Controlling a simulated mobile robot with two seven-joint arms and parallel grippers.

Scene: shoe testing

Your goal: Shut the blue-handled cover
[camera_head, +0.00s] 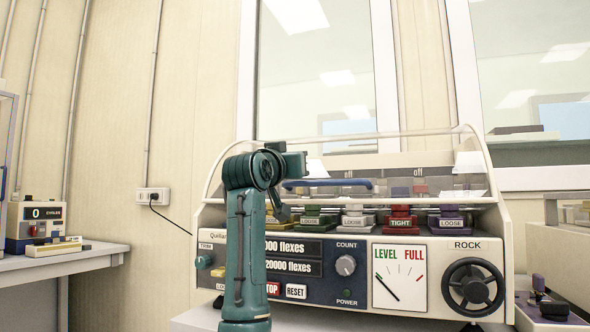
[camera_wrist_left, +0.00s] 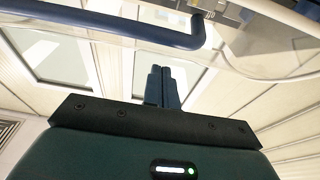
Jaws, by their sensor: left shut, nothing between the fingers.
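The clear cover (camera_head: 420,187) spans the front top of the cream test machine, with a long blue handle (camera_head: 340,184) along its front. A gap shows between the cover's lower edge and the shelf of labelled blocks, so it looks not fully down; how far is hard to tell. In the left wrist view the blue handle (camera_wrist_left: 120,24) crosses the top left. My left gripper (camera_wrist_left: 163,72) is shut and empty, apart from the handle in that picture. My right gripper is out of view.
The machine's front carries a count knob (camera_head: 345,265), a level meter (camera_head: 399,276) and a black rock wheel (camera_head: 472,287). A side table (camera_head: 75,262) with a small counter device (camera_head: 33,220) stands left. A drawer unit (camera_head: 560,245) stands at the right.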

